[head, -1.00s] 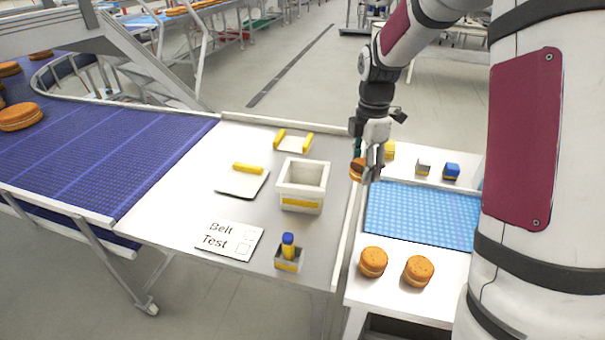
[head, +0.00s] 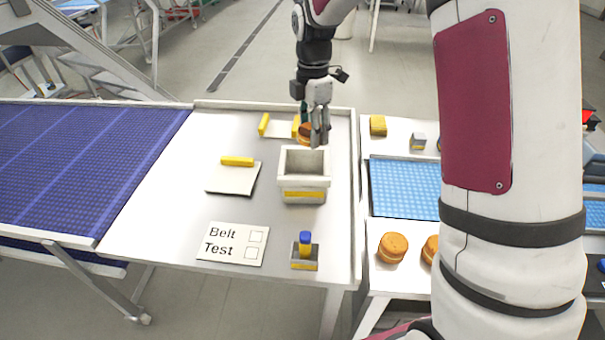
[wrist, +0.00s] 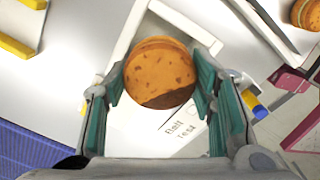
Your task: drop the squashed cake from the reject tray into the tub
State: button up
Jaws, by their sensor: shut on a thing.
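The squashed cake (head: 305,130) is an orange-brown round with a dark patch low on its side. My gripper (head: 318,138) is shut on it, and in the wrist view the cake (wrist: 160,70) sits between the two teal finger pads. The white tub (head: 304,195) with a yellow band stands on the steel table. In the head view my gripper and the cake show just beyond its far rim. In the wrist view the tub's rim (wrist: 190,25) shows behind the cake, partly hidden. The reject tray (head: 277,130) with yellow ends lies behind the tub, partly covered by the cake.
A white board with a yellow bar (head: 233,180), a Belt Test card (head: 233,244) and a small holder with a blue-topped item (head: 305,256) lie around the tub. A blue belt (head: 90,170) runs at left. Other cakes (head: 392,248) and a blue mat (head: 405,188) are at right.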

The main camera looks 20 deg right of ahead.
jog(key=shift+f+b, duration=0.3)
jog(key=shift+f, duration=0.95)
jog(key=o, duration=0.9)
jog(key=shift+c, duration=0.2)
jog(key=shift+r, duration=0.1)
notch_tip(320, 180, up, 11)
jog(key=shift+f, duration=0.15)
jog(key=shift+r, duration=0.55)
